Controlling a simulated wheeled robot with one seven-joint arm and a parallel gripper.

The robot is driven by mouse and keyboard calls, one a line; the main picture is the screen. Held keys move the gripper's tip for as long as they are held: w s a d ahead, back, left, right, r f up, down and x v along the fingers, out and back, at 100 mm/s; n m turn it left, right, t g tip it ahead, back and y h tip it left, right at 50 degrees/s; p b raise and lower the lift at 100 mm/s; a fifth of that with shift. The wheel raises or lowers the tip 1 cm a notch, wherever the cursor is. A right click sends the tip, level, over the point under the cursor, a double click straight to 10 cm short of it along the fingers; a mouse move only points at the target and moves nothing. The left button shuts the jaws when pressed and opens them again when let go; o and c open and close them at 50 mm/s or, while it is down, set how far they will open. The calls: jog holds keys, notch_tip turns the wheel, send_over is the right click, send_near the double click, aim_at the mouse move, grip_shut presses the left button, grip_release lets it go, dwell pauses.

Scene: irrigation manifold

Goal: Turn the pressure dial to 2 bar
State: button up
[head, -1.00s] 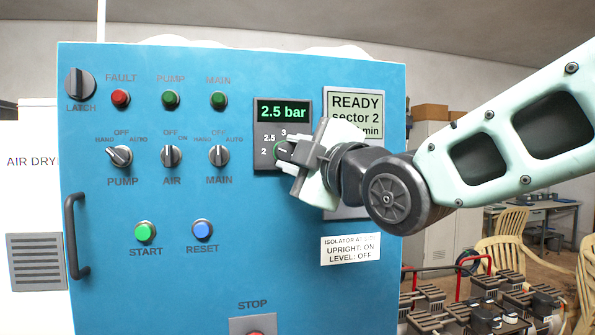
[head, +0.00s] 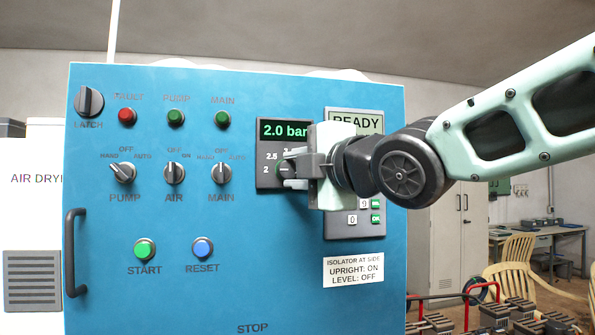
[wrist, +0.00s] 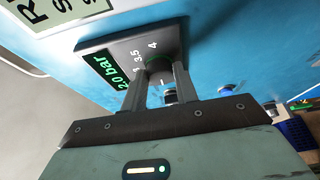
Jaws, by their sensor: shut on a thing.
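The pressure dial (head: 283,169) sits on a dark panel (head: 264,182) on the blue cabinet, below a green display (head: 283,130) that reads 2.0 bar. Marks 2 and 2.5 show at the dial's left; the other marks on that side are partly hidden by my gripper. My gripper (head: 292,172) is shut on the dial, reaching in from the right. In the wrist view, the two fingers (wrist: 158,88) stand on either side of the dial (wrist: 159,68), with 3.5 and 4 beside it. The dial's pointer is hidden.
The cabinet (head: 110,200) carries selector knobs, lamps, a green START button (head: 145,249) and a blue RESET button (head: 203,248) left of the dial. A keypad panel (head: 345,225) is partly behind my gripper. Chairs and a workbench stand back right.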

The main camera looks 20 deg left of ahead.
jog(key=o, duration=1)
jog(key=shift+c, duration=0.2)
jog(key=b+v, duration=0.1)
jog(key=v, duration=1.6)
jog(key=shift+s+b, duration=0.15)
jog(key=shift+b, duration=0.25)
jog(key=shift+d+r, duration=0.1)
